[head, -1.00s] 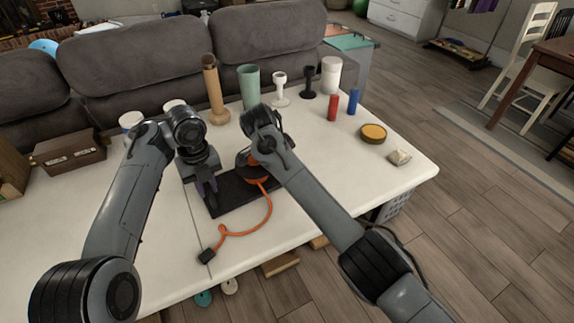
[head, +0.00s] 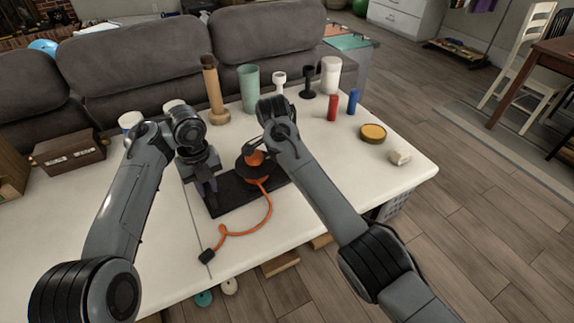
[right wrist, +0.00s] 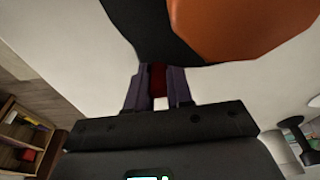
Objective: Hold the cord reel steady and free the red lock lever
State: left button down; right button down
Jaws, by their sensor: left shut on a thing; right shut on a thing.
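The cord reel (head: 254,169) has an orange hub and dark flange and stands on a dark base plate (head: 232,193) on the white table. Its orange cord (head: 268,212) curls toward the front to a black plug (head: 207,256). My left gripper (head: 211,206) points down at the plate's left end and is shut on the base plate; its fingertips are partly hidden. My right gripper (right wrist: 156,72) is at the reel's far right side. Its jaws are shut on a small red piece, the lock lever (right wrist: 158,79), just beside the reel's dark flange.
Behind the reel stand a brown bottle (head: 214,95), a green cup (head: 249,88) and a white canister (head: 330,75). Red (head: 332,107) and blue (head: 352,102) cylinders and a yellow-topped tin (head: 373,133) are to the right.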

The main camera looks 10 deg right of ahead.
pick_arm(q)
jog(key=shift+a, duration=0.1)
pick_arm(e)
jog(key=shift+w+d+g+y, duration=0.1)
jog(key=shift+d+g+y, duration=0.2)
jog(key=shift+y, duration=0.55)
jog(key=shift+w+d+g+y, duration=0.1)
jog(key=shift+d+g+y, duration=0.2)
jog(key=shift+y, duration=0.55)
jog(key=c, duration=1.3)
grip_release()
jog(key=shift+a, duration=0.1)
jog(key=shift+r, duration=0.1)
jog(key=r, duration=0.4)
jog(key=d+r, duration=0.1)
jog(key=r, duration=0.6)
jog(key=shift+w+d+r, duration=0.25)
jog(key=shift+r, duration=0.1)
pick_arm(q)
jog(key=c, duration=0.9)
grip_release()
jog(key=shift+o, duration=0.6)
